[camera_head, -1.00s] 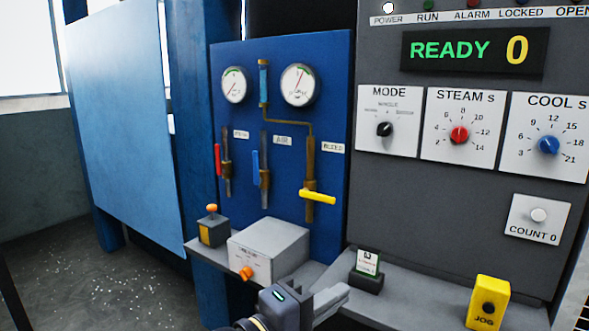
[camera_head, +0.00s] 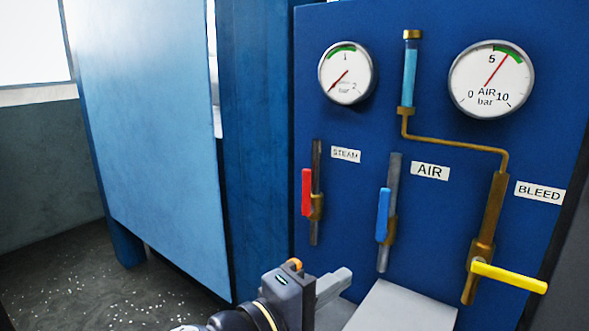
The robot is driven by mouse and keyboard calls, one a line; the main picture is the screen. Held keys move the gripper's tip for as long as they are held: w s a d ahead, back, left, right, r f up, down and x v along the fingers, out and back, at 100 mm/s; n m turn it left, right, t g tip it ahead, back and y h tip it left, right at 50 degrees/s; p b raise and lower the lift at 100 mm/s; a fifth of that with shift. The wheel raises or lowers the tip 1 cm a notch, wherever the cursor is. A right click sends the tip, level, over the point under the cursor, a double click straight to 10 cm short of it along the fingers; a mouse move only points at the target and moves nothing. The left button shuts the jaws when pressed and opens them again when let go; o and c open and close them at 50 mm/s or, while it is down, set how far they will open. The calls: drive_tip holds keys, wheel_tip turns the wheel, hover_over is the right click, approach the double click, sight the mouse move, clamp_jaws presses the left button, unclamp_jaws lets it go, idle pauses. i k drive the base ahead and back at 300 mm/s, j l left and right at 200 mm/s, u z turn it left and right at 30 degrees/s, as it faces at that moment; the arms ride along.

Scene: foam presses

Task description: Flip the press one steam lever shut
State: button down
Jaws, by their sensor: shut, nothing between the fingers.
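The red steam lever (camera_head: 306,192) stands upright along its vertical pipe (camera_head: 315,233), beside the STEAM label (camera_head: 346,155) on the blue panel. A brass valve body sits at its lower right. My gripper (camera_head: 338,286) is at the bottom of the view, shut and empty. In the picture it is below and slightly right of the red lever, apart from it.
The blue AIR lever (camera_head: 383,214) is upright to the right. The yellow BLEED lever (camera_head: 508,277) lies across its pipe. Two gauges (camera_head: 346,73) (camera_head: 491,78) are above. A grey box (camera_head: 403,307) is at lower right; an orange knob (camera_head: 296,263) shows behind my gripper.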

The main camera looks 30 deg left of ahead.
sight(307, 209)
drive_tip(key=i+j, duration=0.15)
drive_tip(key=j, duration=0.25)
drive_tip(key=i+j, duration=0.15)
drive_tip(key=j, duration=0.25)
drive_tip(key=i+j, duration=0.15)
drive_tip(key=j, duration=0.2)
drive_tip(key=i+j, duration=0.1)
drive_tip(key=j, duration=0.3)
